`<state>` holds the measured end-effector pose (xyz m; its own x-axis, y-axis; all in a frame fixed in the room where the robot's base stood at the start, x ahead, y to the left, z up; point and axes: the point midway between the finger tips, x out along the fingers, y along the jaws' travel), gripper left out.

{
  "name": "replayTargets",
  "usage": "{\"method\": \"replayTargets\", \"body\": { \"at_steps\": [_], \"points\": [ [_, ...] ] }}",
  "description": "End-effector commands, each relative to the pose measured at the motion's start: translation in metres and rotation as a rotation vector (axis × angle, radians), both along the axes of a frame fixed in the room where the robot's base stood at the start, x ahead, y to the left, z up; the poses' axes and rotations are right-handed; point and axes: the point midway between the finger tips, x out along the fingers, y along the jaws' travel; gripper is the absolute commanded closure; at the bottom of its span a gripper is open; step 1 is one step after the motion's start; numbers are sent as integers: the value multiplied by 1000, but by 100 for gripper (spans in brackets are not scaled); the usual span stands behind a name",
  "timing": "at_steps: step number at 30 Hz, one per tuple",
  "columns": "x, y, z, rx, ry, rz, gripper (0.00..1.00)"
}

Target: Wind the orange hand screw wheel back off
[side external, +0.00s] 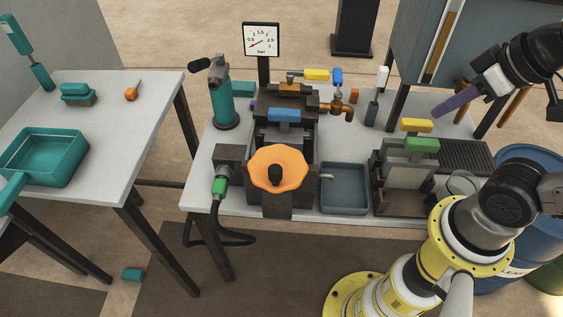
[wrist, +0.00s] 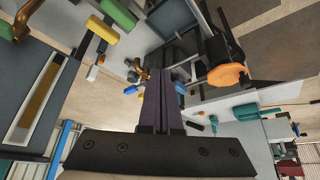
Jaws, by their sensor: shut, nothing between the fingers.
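The orange hand screw wheel (side external: 262,158) is mounted on the front of the dark screw press (side external: 252,195), with a dark knob at its middle. It also shows in the wrist view, right of centre, as an orange disc (wrist: 227,76). My gripper (side external: 437,115) is at the upper right in the side view, well to the right of the wheel and apart from it. Its purple fingers (wrist: 165,78) are together and empty in the wrist view. The wheel's back is hidden in the side view.
A pressure gauge (side external: 262,40) stands behind the press. A grey tray (side external: 345,187) is right of the press, then a second fixture with a green block (side external: 422,145). A teal pump (side external: 224,103) stands at the left. A black hose hangs below the table's front left.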

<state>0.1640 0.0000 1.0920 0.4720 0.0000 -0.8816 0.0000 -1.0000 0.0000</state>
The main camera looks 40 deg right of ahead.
Motion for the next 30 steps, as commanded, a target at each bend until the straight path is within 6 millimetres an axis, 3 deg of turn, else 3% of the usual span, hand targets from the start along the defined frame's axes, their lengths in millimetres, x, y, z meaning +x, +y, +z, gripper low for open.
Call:
{"method": "replayTargets", "body": {
  "at_steps": [2,9,12,17,23,30],
  "points": [
    [0,0,0,0,0,0,98],
    [-4,0,0,56,22,-107,55],
    [-1,0,15,117,19,-223,38],
    [19,8,47,217,63,-400,38],
    [62,36,80,301,164,-557,38],
    [122,105,95,310,310,-666,38]
  ]
}}
